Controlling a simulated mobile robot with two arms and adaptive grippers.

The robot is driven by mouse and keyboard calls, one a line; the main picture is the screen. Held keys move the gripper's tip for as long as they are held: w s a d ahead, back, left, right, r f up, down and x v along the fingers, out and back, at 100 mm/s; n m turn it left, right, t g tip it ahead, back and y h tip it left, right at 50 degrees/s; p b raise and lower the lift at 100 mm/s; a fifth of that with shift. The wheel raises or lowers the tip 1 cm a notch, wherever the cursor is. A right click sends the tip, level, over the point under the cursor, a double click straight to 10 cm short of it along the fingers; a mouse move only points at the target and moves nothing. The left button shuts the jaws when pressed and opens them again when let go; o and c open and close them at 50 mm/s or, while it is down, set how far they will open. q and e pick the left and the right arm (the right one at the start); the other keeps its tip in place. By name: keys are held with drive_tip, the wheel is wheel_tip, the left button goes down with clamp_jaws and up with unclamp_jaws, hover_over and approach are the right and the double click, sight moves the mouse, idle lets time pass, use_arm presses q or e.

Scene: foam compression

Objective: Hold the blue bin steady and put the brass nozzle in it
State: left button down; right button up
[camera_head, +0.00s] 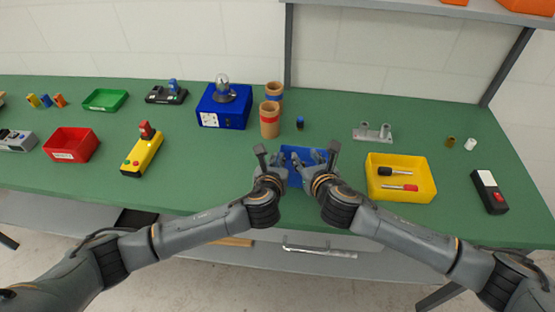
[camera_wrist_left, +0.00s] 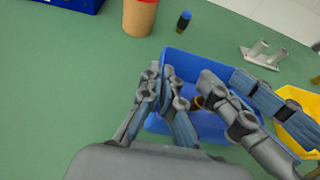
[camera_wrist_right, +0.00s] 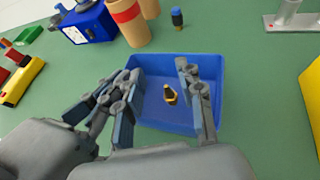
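The blue bin (camera_head: 301,150) stands on the green bench between my two grippers. It also shows in the left wrist view (camera_wrist_left: 208,64) and the right wrist view (camera_wrist_right: 160,64). The small brass nozzle (camera_wrist_right: 170,94) is inside the bin, seemingly on its floor and tilted; the left wrist view shows it partly hidden (camera_wrist_left: 199,102). My left gripper (camera_head: 271,160) has its fingers close together around the bin's left wall (camera_wrist_left: 160,82). My right gripper (camera_head: 324,160) is over the bin with its fingers spread (camera_wrist_right: 158,75), apart from the nozzle.
A yellow bin (camera_head: 427,184) with two screwdrivers stands right of the blue bin. Cardboard-coloured cups (camera_head: 269,122), a small dark blue-capped item (camera_head: 300,123) and a grey metal fixture (camera_head: 373,132) stand behind.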

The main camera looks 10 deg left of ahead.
drive_tip(key=v, duration=1)
drive_tip(key=shift+w, duration=0.1)
use_arm(q)
drive_tip(key=c, duration=1.4)
unclamp_jaws()
drive_tip(key=shift+c, duration=0.2)
drive_tip(key=shift+s, duration=0.1)
